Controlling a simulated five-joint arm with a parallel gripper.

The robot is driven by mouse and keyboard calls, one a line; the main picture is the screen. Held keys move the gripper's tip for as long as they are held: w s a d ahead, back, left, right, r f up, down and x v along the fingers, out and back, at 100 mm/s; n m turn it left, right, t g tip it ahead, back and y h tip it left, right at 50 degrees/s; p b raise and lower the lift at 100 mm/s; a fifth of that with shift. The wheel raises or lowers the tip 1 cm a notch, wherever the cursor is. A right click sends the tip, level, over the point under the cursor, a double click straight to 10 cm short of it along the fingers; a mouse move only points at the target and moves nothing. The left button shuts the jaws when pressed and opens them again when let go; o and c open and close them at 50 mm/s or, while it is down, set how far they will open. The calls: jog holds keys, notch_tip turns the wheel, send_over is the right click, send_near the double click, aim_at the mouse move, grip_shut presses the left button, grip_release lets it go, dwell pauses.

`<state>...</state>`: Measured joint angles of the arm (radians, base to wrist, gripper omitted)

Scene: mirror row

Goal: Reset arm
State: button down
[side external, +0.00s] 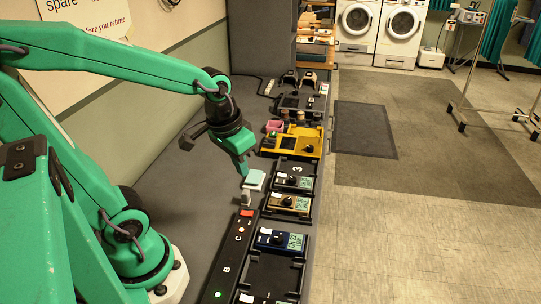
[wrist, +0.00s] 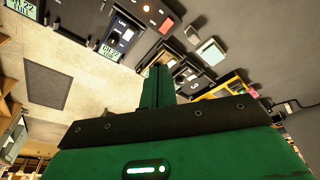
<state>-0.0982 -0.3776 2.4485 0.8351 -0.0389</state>
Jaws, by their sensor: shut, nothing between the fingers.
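My green arm reaches over the grey bench from the left in the side external view. My gripper (side external: 243,166) points down above the bench and is shut with nothing in it. In the wrist view my gripper (wrist: 154,72) shows its green fingers together. A pale mint block-like item (side external: 254,179) is just below and right of the fingertips; I cannot tell the exact gap. It also shows in the wrist view (wrist: 210,50). A small grey piece (side external: 248,197) is beside it.
A black strip (side external: 232,257) marked B and C has a red patch and a green light. Blue (side external: 282,241) and tan (side external: 289,203) devices with displays sit in black trays along the right edge. A yellow tray (side external: 293,140) stands farther back. The bench left of the row is clear.

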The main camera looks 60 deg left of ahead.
jog(key=s+d+r+m+t, duration=0.1)
jog(key=s+d+r+t, duration=0.1)
jog(key=r, duration=0.4)
jog(key=shift+s+d+r+m+t, duration=0.3)
jog(key=shift+s+t, duration=0.1)
jog(key=shift+s, duration=0.4)
dwell(0.4)
